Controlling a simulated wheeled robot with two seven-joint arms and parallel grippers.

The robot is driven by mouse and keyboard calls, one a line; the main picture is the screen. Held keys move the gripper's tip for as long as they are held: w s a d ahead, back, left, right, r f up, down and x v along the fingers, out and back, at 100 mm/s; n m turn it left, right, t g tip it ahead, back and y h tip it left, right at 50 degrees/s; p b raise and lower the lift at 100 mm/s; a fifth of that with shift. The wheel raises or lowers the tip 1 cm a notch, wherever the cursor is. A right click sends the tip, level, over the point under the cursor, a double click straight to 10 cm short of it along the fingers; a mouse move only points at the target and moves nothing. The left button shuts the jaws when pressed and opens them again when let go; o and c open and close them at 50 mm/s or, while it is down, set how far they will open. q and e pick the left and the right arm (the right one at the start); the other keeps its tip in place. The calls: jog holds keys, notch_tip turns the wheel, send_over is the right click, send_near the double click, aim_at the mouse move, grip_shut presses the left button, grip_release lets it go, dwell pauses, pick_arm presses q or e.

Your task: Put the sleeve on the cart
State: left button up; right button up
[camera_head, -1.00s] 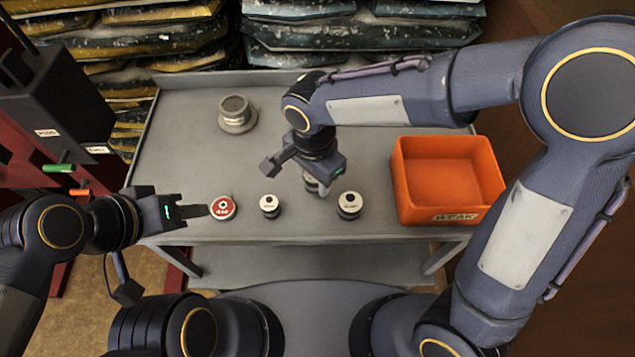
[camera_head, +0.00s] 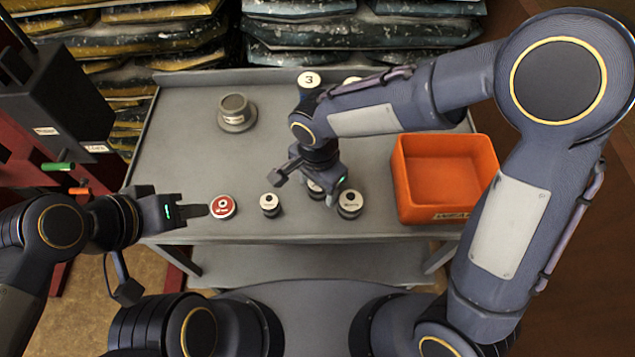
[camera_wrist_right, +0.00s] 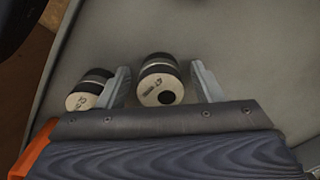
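The grey cart (camera_head: 185,150) stands in front of me. Several small round dark parts with pale tops are on it, among them a left one (camera_head: 270,204), a right one (camera_head: 350,203) and a middle one (camera_head: 316,190). I cannot tell which is the sleeve. My right gripper (camera_head: 322,186) is low over the middle part. In the right wrist view this part (camera_wrist_right: 160,80) sits between the two open fingers, with a gap at the right finger; a second part (camera_wrist_right: 88,90) is outside the left finger. My left gripper (camera_head: 200,211) points at a red disc (camera_head: 223,207), its finger gap not clear.
An orange bin (camera_head: 445,180) stands at the cart's right. A grey flanged part (camera_head: 235,112) is at the back left. A part marked 3 (camera_head: 309,79) stands at the back edge, partly behind my right arm. A dark red frame with handles (camera_head: 60,166) is at the left.

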notch_tip(320, 180, up, 12)
jog(key=s+d+r+n+t+y, duration=0.1)
jog(key=s+d+r+n, duration=0.1)
jog(key=d, duration=0.5)
jog(key=s+d+r+n+t+y, duration=0.1)
jog(key=s+d+y, duration=0.1)
jog(key=d, duration=0.4)
jog(key=s+d+f+n+t, duration=0.2)
jog(key=s+d+n+t, duration=0.1)
jog(key=s+d, duration=0.4)
jog(key=shift+s+n+t+y+p, duration=0.35)
jog(key=shift+n+y+p, duration=0.1)
jog(key=shift+n, duration=0.25)
